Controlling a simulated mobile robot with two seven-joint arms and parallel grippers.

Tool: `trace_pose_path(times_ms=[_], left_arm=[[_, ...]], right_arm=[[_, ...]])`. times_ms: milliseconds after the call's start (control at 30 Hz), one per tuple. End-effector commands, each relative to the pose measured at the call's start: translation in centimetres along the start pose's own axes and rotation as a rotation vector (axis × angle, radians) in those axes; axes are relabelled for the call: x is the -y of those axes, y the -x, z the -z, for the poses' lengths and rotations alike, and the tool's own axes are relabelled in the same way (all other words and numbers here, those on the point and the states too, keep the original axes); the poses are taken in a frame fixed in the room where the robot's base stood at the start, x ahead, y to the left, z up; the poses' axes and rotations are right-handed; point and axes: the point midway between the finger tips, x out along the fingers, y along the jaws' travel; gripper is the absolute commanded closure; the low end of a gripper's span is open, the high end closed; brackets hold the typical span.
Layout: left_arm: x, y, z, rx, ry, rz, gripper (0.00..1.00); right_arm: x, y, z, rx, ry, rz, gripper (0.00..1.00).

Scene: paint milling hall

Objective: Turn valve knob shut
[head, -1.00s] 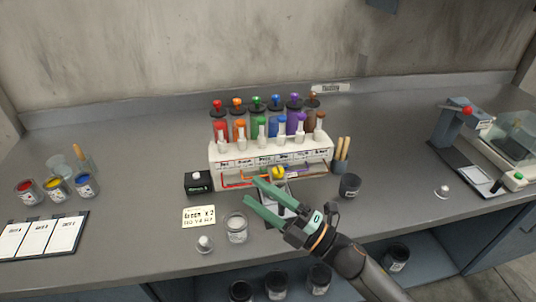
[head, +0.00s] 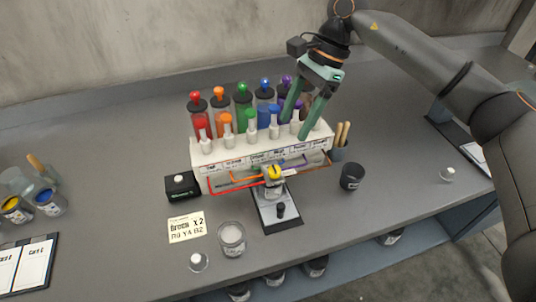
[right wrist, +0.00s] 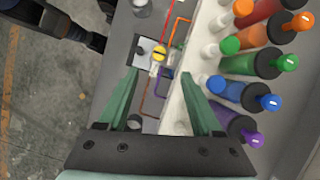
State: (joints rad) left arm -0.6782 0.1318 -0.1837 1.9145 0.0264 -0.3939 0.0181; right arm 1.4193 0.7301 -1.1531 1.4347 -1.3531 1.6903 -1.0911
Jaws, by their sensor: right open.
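A white dispenser rack (head: 205,180) holds a row of coloured cylinders with coloured top knobs. White taps (head: 251,133) stand along its front. A round yellow knob with a dark mark (head: 274,171) sits low at the rack's front middle, where the coloured pipes meet. It also shows in the right wrist view (right wrist: 159,52). My right gripper (head: 294,125) is open and empty, pointing down over the rack's right half, near the purple and blue cylinders and hiding part of them. In the right wrist view its fingers (right wrist: 160,73) straddle the rack's front edge, with the yellow knob beyond their tips.
A scale (head: 275,212) lies under the yellow knob. A glass jar (head: 231,238), a note card (head: 187,227), a black box (head: 181,187) and a dark cup (head: 351,176) stand nearby. Open counter lies at front right.

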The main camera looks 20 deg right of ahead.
Motion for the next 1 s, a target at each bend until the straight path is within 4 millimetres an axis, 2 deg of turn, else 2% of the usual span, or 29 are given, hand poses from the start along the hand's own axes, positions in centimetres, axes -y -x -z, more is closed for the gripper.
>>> trace_pose_path(times_ms=[67,167,500,700,833,1000], left_arm=[[0.0,0.0,0.0,0.000,0.000,0.000,1.00],[0.0,0.2,0.2,0.000,0.000,0.000,1.00],[-0.1,1.1,1.1,0.001,0.000,0.000,1.00],[-0.1,1.5,1.6,0.001,0.000,-0.001,1.00],[-0.2,1.6,1.7,0.001,0.000,-0.001,1.00],[-0.2,1.6,1.7,0.001,0.000,-0.001,1.00]], right_arm=[[-0.1,0.2,0.4,-0.020,0.003,-0.001,0.33],[-0.1,-0.6,0.5,-0.022,0.004,-0.003,0.33],[-0.2,-7.1,0.4,-0.018,0.003,-0.007,0.33],[-0.1,-10.4,0.4,-0.017,0.003,-0.003,0.33],[-0.1,-11.6,0.5,-0.017,0.002,-0.002,0.33],[-0.1,-12.1,0.5,-0.017,0.003,-0.001,0.33]])
